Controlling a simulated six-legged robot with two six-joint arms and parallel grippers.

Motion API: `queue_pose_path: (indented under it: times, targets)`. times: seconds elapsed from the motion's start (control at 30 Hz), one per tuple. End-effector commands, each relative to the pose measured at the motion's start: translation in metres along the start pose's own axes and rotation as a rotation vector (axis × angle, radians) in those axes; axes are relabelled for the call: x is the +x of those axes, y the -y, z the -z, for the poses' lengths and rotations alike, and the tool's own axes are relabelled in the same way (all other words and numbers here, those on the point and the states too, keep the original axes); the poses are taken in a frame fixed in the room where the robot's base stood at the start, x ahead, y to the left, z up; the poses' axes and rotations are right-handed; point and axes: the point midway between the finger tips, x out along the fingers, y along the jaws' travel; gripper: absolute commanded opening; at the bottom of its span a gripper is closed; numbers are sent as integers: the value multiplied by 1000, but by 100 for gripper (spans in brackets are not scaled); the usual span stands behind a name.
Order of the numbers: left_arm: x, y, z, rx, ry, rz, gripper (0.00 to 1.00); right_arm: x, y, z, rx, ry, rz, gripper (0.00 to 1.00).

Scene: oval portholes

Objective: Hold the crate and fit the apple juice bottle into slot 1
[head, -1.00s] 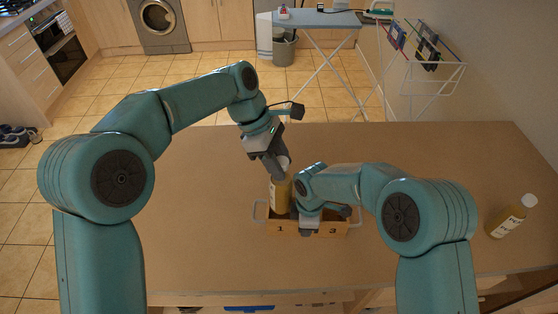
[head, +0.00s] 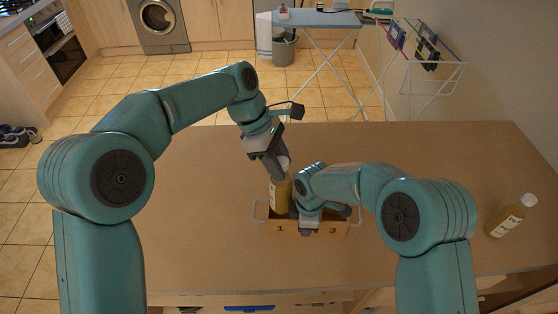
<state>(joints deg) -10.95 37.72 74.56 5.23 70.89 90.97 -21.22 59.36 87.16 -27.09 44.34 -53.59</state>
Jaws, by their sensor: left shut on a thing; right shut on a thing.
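The crate (head: 282,229) is a small orange-brown box on the table, with a pale handle at its left end and the numbers 1 and 3 showing on its front. An apple juice bottle (head: 279,197), amber with a pale cap, stands upright at the crate's left part, above number 1. Its base is hidden behind the crate's front wall, so how deep it sits cannot be told. My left gripper (head: 277,172) is shut on the bottle's upper part. My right gripper (head: 309,229) is shut on the crate's front wall near the middle, covering the middle number.
Another juice bottle (head: 511,216) with a white cap and label stands at the table's right side. The brown table (head: 200,240) is clear left of the crate and behind it. An ironing board (head: 317,18) and drying rack stand beyond the table.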

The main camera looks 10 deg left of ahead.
Motion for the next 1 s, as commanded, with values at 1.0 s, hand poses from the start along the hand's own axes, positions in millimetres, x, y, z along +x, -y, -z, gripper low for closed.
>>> queue_pose_path:
  times: [1.0]
  targets:
    - [15,0,7,0,1,-1,0,0,0,0,0,0,-1,0]
